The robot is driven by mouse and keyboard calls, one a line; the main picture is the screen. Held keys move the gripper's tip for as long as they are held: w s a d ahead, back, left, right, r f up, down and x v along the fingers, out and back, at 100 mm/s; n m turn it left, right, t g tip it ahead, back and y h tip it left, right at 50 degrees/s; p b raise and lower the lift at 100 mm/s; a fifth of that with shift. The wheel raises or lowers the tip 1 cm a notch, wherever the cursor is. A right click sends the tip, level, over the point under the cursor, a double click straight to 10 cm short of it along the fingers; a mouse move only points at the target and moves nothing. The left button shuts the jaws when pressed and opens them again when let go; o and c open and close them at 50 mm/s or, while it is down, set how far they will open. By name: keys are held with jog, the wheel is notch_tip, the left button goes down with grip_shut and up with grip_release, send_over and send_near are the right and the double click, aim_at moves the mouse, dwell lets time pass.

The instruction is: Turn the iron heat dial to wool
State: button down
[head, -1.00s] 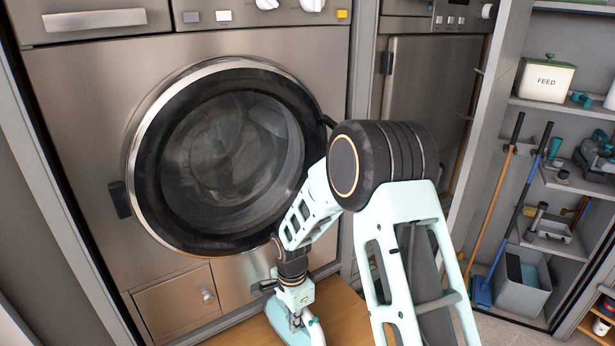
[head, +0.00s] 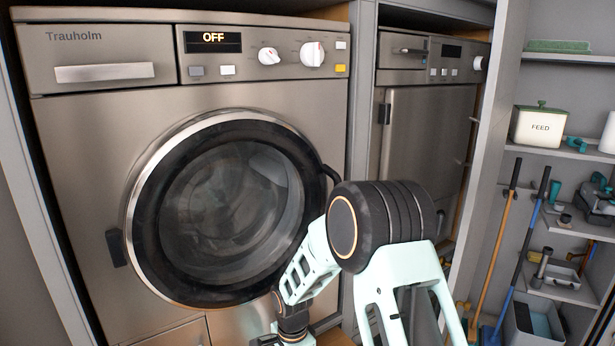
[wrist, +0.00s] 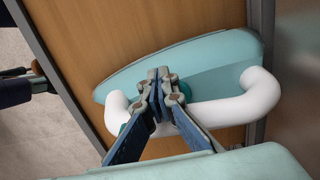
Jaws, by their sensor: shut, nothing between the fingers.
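The iron (wrist: 215,62) shows in the wrist view, with a teal body and a white handle (wrist: 240,102), lying on a wooden surface. My gripper (wrist: 160,82) is shut and empty, its fingertips over the middle of the iron, at the gap in the white handle. A teal rounded part (wrist: 184,90) that may be the heat dial shows just beside the fingertips, mostly hidden behind them. I cannot read any dial marks or tell whether the fingers touch it. In the head view the iron and fingertips fall below the bottom edge.
A washing machine (head: 80,130) with a round glass door stands behind my arm, its display (head: 213,41) reading OFF. The wooden surface (wrist: 100,40) is bare around the iron. Shelves (head: 560,140) with a FEED tin (head: 540,126) and long-handled tools stand at the right.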

jog(key=shift+w+d, duration=0.3)
jog(key=shift+w, duration=0.1)
jog(key=shift+w+a+b, duration=0.3)
jog(key=shift+a+b, duration=0.1)
jog(key=shift+b, duration=0.6)
jog(key=shift+w+a+b, duration=0.2)
jog(key=shift+w+b, duration=0.25)
jog(key=shift+b, duration=0.15)
dwell(0.5)
jog(key=shift+s+a, duration=0.1)
jog(key=shift+a, duration=0.3)
jog(key=shift+r+p, duration=1.6)
jog(key=shift+r, duration=1.5)
jog(key=shift+d+f, duration=0.1)
